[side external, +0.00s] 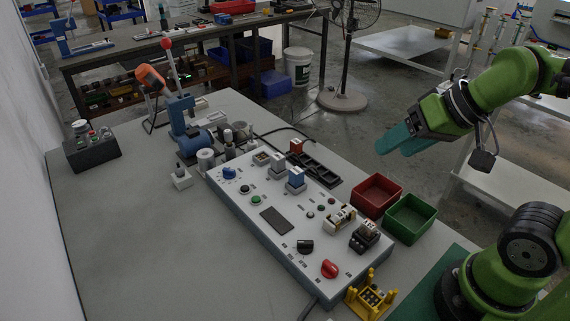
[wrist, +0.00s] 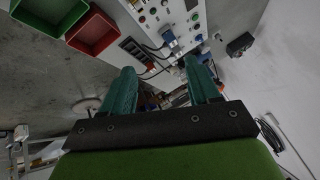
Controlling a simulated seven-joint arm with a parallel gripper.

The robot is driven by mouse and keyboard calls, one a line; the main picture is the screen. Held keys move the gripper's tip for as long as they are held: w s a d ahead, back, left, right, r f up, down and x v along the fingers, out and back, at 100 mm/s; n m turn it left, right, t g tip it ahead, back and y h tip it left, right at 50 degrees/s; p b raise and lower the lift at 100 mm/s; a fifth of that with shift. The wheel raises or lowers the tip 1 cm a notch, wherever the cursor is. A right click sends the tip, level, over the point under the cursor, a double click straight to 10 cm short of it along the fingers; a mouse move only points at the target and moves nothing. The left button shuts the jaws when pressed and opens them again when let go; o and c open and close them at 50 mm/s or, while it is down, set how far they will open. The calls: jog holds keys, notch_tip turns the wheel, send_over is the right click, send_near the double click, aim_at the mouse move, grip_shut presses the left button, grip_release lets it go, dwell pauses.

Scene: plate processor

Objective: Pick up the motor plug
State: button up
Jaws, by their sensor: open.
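Which piece is the motor plug I cannot tell for sure. Plug-like blocks sit on the white control panel (side external: 235,192): a blue-and-white one (side external: 296,179) and a paler one (side external: 278,162) behind it. A small red block (side external: 296,146) sits at the black slotted rack (side external: 318,169); it also shows in the wrist view (wrist: 151,68). My gripper (side external: 382,146) is in the air right of the panel, above and beyond the bins. In the wrist view its teal fingers (wrist: 158,64) are apart, with nothing held.
A red bin (side external: 376,195) and a green bin (side external: 410,219) stand right of the panel. A yellow holder (side external: 371,297) is at its near end. A black cable (side external: 290,128) loops behind the rack.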

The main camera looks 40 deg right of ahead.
jog(key=w+a+f+n+g, duration=0.15)
jog(key=w+n+g, duration=0.3)
jog(key=w, duration=0.45)
jog(key=n+g+h, duration=0.2)
jog(key=n+g, duration=0.1)
jog(key=n, duration=1.4)
send_over(297, 170)
jog(key=shift+n, duration=0.25)
jog(key=f, duration=1)
jog(key=shift+s+a+f, duration=0.1)
jog(key=shift+a+f, duration=0.15)
jog(key=shift+d+f, duration=0.15)
jog(key=shift+f, duration=1.4)
jog(key=shift+d+f, duration=0.1)
jog(key=shift+f, duration=1.4)
